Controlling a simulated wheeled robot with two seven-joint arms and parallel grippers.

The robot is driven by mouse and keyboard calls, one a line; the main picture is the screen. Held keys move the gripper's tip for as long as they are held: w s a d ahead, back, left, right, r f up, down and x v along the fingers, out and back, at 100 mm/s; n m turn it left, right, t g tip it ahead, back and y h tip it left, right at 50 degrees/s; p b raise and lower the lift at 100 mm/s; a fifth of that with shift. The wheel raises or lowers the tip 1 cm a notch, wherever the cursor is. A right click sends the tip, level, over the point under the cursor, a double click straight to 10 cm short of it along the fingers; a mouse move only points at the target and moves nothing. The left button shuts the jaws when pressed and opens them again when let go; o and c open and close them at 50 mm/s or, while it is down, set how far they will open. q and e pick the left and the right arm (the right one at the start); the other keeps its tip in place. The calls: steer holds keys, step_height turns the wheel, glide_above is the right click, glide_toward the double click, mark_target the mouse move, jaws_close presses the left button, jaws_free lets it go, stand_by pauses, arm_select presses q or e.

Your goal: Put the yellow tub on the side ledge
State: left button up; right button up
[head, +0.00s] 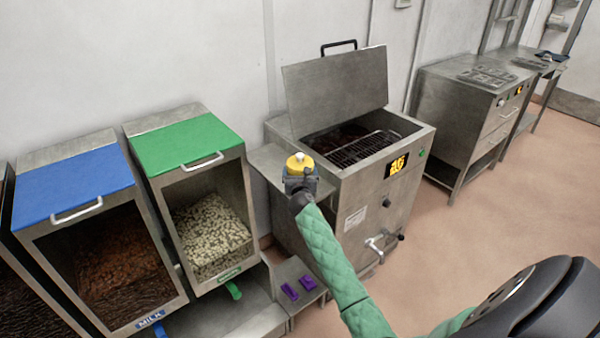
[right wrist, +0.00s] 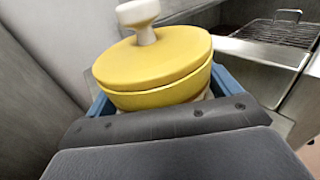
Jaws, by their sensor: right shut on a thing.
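The yellow tub (head: 299,163) has a lid with a pale knob and shows large and upright in the right wrist view (right wrist: 150,72). My right gripper (head: 300,182) is shut on the tub, with blue fingers on either side of it in the right wrist view. In the head view the gripper and tub appear over the side ledge (head: 266,160), a grey metal shelf on the left side of the open-lidded machine. They hide part of the ledge. I cannot tell whether the tub touches it. My left gripper is not in view.
The machine (head: 360,205) has a raised lid (head: 338,88) and a wire rack (head: 362,148) in its open top. Bins with a green lid (head: 185,143) and a blue lid (head: 70,185) stand left. Purple pieces (head: 290,291) lie on a low metal surface. The visible ledge is bare.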

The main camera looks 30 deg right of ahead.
steer(key=o, duration=1.1)
steer(key=shift+r, duration=0.1)
